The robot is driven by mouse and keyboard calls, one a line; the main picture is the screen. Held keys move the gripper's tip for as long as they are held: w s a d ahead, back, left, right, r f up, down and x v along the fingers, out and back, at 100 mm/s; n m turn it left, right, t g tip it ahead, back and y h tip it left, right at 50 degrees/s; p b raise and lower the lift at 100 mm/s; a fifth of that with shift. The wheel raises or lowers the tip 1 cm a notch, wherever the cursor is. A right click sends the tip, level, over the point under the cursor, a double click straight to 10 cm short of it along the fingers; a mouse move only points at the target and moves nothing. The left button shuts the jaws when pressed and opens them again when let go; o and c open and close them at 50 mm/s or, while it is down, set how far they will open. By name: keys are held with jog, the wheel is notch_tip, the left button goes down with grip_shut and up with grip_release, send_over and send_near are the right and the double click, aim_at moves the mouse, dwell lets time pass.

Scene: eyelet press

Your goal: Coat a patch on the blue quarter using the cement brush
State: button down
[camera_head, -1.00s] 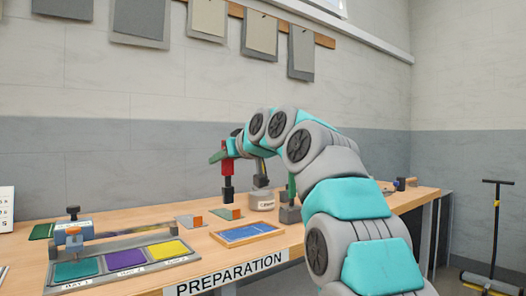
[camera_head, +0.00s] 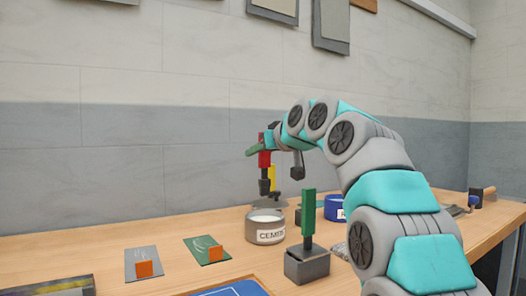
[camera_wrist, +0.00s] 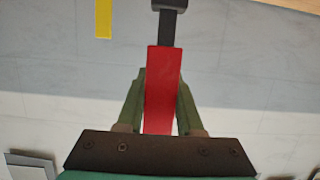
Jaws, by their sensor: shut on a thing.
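My gripper (camera_head: 265,150) is shut on a red handle (camera_wrist: 163,95) with a dark lower end, which appears to be the cement brush (camera_head: 264,160). The brush hangs upright, tip down, and its green fingers show on both sides of the handle in the wrist view. The brush tip is above the grey cement tin (camera_head: 265,237) in the head view, apart from it; I cannot tell whether it is directly over the opening. The blue quarter (camera_head: 236,289), a flat blue piece with white lines, shows only partly at the bottom edge, in a wooden frame.
A grey block (camera_head: 307,265) holds an upright green handle (camera_head: 309,215). A yellow handle (camera_head: 272,178) stands behind the brush. A blue tin (camera_head: 335,208) is right of the cement tin. Two flat cards with orange blocks (camera_head: 144,269) lie left. The bench (camera_head: 105,250) is clear between them.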

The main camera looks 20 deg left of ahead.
jog(key=shift+s+f+b, duration=0.1)
jog(key=shift+f+b, duration=2.05)
jog(key=shift+f, duration=0.7)
jog(key=shift+f+b, duration=0.4)
jog(key=shift+f, duration=0.05)
jog(key=shift+r, duration=0.1)
notch_tip(320, 180, up, 7)
jog(key=p, duration=0.6)
send_over(264, 175)
jog(key=w+a, duration=0.2)
jog(key=shift+w, duration=0.1)
